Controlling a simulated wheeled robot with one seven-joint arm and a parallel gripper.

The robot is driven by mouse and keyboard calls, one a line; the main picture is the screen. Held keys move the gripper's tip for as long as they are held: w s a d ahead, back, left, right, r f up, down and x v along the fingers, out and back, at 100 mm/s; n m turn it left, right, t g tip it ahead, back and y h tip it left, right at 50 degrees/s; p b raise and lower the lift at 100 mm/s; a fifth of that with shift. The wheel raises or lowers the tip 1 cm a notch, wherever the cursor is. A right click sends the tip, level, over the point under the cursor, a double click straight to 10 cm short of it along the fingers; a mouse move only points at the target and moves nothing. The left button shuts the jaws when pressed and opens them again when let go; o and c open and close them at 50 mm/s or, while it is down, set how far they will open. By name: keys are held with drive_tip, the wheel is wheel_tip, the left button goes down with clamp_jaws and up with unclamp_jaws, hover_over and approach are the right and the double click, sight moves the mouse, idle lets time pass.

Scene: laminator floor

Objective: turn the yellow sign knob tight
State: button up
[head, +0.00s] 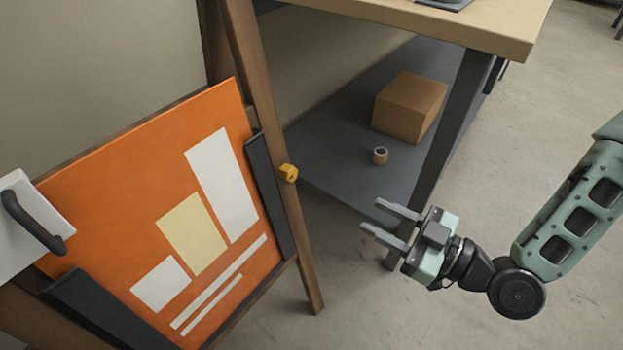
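The yellow knob (289,173) sits on the right leg of a wooden easel-like stand, beside the sign's edge. The orange sign board (165,185), with white and pale yellow panels, leans on this stand at the left. My gripper (370,215) is open and empty, to the right of the knob and lower in the picture, with its fingers pointing left toward the stand. Clear space shows between the fingertips and the knob. How tight the knob is cannot be told.
A workbench (455,27) stands behind, with a dark lower shelf (345,125) holding a cardboard box (410,105) and a tape roll (380,155). Its dark leg (450,125) stands behind my gripper. A white piece with a dark handle (35,222) is at far left. Floor at lower right is clear.

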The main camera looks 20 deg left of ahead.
sight(294, 176)
drive_tip(key=b+x, duration=0.2)
drive_tip(key=x, duration=1.5)
drive_tip(key=shift+r, duration=0.1)
drive_tip(key=shift+c, duration=0.4)
drive_tip(key=c, duration=0.6)
